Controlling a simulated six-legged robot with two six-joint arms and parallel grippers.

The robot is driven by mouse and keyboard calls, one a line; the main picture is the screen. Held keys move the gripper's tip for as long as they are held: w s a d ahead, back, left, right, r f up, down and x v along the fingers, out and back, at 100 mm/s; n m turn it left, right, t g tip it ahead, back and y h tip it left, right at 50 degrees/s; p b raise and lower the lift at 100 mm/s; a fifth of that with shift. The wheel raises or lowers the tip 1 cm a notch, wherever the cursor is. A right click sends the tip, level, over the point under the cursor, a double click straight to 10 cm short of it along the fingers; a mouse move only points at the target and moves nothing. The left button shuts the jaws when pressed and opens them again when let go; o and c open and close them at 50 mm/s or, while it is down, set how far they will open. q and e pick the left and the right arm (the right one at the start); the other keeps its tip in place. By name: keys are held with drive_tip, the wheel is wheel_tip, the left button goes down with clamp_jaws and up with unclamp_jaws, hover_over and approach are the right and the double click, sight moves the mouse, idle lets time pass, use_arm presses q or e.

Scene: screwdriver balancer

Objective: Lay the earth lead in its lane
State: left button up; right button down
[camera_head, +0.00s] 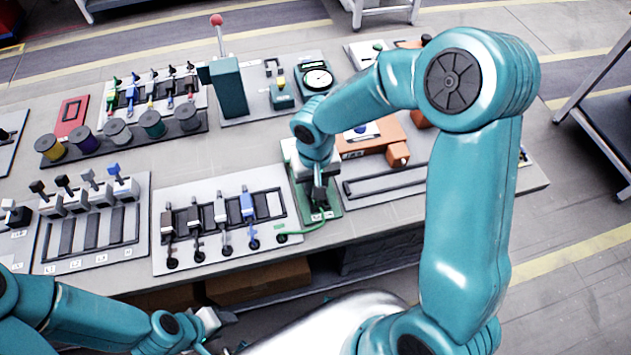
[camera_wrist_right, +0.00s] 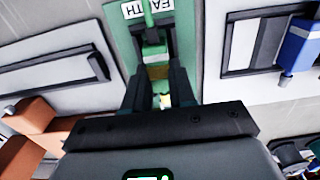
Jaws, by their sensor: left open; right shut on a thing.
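The green earth lead (camera_head: 308,229) curves from the right end of the lead board (camera_head: 165,254) to a green plate (camera_head: 334,213). In the right wrist view, the plate (camera_wrist_right: 186,62) carries a partly hidden white label that reads EA…TH. My right gripper (camera_head: 322,195) is over this plate. It is shut on the green and yellow end of the lead (camera_wrist_right: 155,50), which lies in line with a dark lane between the label halves. I cannot tell whether the end touches the lane floor. My left gripper (camera_head: 222,318) is open and empty, low in front of the bench.
Several leads with black, grey and blue ends (camera_head: 248,206) lie on the board left of the plate. An orange tool (camera_head: 375,142) and a slotted grey panel (camera_head: 385,184) are to the right. A spool row (camera_head: 118,132) stands at back left.

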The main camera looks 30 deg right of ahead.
drive_tip(key=c, duration=0.9)
unclamp_jaws()
drive_tip(key=shift+o, duration=0.2)
wheel_tip(320, 180, up, 16)
drive_tip(key=shift+r, duration=0.2)
